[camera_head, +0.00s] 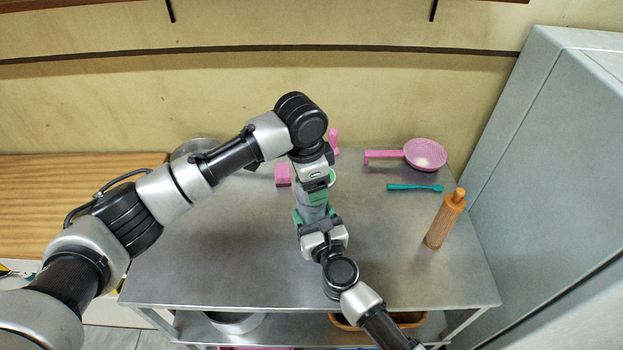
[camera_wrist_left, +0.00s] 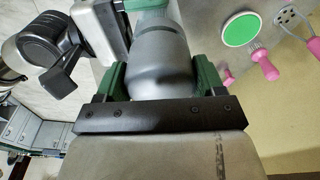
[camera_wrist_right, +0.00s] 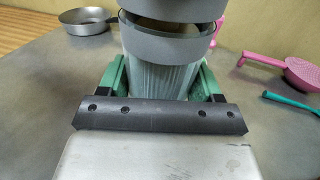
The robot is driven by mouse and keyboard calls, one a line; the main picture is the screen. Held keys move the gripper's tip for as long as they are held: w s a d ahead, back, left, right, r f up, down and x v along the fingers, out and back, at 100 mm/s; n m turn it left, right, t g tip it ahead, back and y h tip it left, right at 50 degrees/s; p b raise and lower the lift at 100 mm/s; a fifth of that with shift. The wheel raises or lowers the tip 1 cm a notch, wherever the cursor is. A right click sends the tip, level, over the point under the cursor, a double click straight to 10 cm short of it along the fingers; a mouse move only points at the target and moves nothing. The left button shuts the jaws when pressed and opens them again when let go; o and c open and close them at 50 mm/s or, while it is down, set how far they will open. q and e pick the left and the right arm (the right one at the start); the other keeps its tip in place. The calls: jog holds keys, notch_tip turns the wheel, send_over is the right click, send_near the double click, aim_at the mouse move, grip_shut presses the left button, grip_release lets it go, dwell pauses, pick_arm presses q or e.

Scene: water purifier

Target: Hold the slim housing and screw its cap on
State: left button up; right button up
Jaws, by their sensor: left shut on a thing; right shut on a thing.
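The slim housing (camera_wrist_right: 160,72) is a ribbed, grey translucent cylinder with a wider grey collar. My right gripper (camera_wrist_right: 161,80) is shut around its body, green fingers on both sides. The smooth grey cap (camera_wrist_left: 160,62) is in my left gripper (camera_wrist_left: 161,80), which is shut on its sides and points down from above. In the right wrist view the cap (camera_wrist_right: 172,8) sits above the collar with a dark gap between them, so the two look not fully closed. In the head view both grippers meet over the table, and the housing (camera_head: 312,211) is mostly hidden between them.
The metal table (camera_head: 220,250) is mostly clear. A pink strainer (camera_head: 425,154), a teal utensil (camera_head: 414,188) and a wooden pepper mill (camera_head: 440,225) stand or lie at the right. A pan (camera_head: 195,148) is at the back left. A grey cabinet (camera_head: 540,150) bounds the right.

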pick_arm(q)
jog(key=shift+f, duration=0.2)
pick_arm(e)
grip_shut()
pick_arm(q)
jog(key=m, duration=0.7)
jog(key=shift+g, duration=0.4)
jog(key=m, duration=0.8)
jog(key=shift+g+y, duration=0.3)
jog(key=shift+g, duration=0.1)
jog(key=m, duration=0.4)
jog(key=shift+y, duration=0.3)
jog(key=m, duration=0.4)
jog(key=shift+m, duration=0.4)
jog(key=m+y, duration=0.1)
jog(key=m, duration=0.5)
jog(key=shift+m, duration=0.4)
pick_arm(e)
jog(key=shift+f, duration=0.1)
